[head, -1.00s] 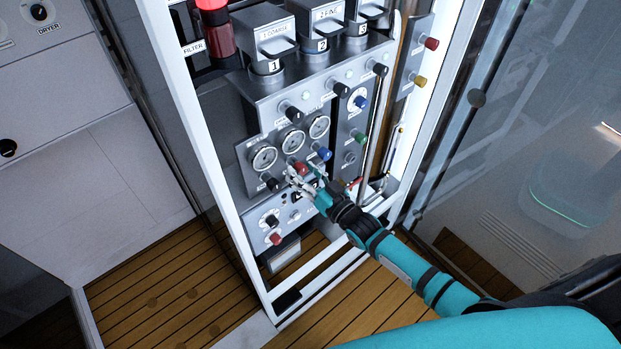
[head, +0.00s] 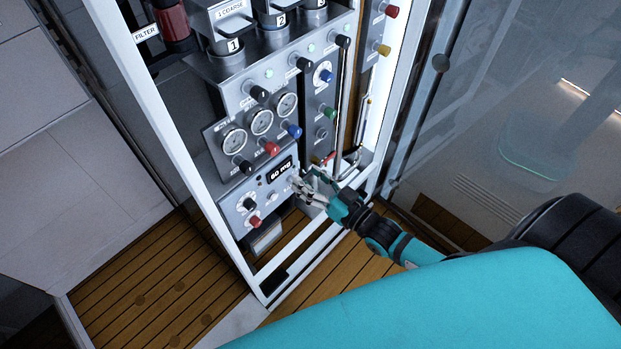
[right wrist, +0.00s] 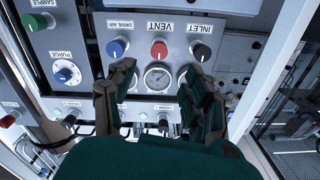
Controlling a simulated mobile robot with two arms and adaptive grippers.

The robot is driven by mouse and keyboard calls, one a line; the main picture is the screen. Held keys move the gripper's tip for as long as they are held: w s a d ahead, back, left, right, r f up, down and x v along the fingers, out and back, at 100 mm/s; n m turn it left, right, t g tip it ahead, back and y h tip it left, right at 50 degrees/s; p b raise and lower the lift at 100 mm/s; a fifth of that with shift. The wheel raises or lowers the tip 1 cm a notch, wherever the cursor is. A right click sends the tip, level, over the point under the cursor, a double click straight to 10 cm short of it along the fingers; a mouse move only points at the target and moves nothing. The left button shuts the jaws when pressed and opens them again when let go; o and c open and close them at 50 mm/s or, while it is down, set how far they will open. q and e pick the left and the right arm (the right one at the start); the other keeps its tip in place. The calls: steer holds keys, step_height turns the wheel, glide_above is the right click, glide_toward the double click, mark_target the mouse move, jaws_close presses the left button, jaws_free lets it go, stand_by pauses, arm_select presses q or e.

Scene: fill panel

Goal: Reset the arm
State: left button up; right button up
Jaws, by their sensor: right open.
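My right gripper (head: 306,187) is open, in front of the lower part of the fill panel (head: 232,190), just right of the small dark display (head: 279,170). Nothing shows between its fingers in the head view. In the right wrist view the two fingers (right wrist: 158,88) are spread apart, with a round gauge (right wrist: 158,77) visible behind the gap. Beyond the fingers there are a blue knob (right wrist: 118,46), a red knob (right wrist: 159,49) and a black knob (right wrist: 200,52), with upside-down labels. My left gripper is not in view.
The white frame (head: 172,165) surrounds the panel. Several gauges and coloured knobs, such as the red one (head: 269,147) and blue one (head: 292,130), stick out above my gripper. A thin metal rod (head: 341,110) stands at the right. Wooden floor (head: 165,285) lies below.

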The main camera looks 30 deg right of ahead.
steer(key=shift+f, duration=0.1)
steer(key=s+d+f+g+h+b, duration=0.1)
steer(key=s+d+f+g+h, duration=0.2)
steer(key=f, duration=0.8)
steer(key=s+f+g+b, duration=0.1)
steer(key=s+f+g, duration=0.1)
steer(key=s+f, duration=0.65)
steer(key=s+d+f+g+h+b, duration=0.1)
steer(key=d+f+g+h, duration=0.15)
steer(key=f, duration=1.05)
steer(key=s+a+f+g+b, duration=0.1)
steer(key=s+f+g, duration=0.3)
steer(key=s+f, duration=0.4)
steer(key=s+a+f+n+g+b, duration=0.1)
steer(key=s+f+g, duration=0.3)
steer(key=s, duration=1.4)
step_height(320, 180, down, 4)
steer(key=shift+s+a+r+h, duration=0.15)
steer(key=shift+a+h, duration=0.2)
steer(key=shift+a, duration=0.4)
steer(key=shift+d, duration=0.1)
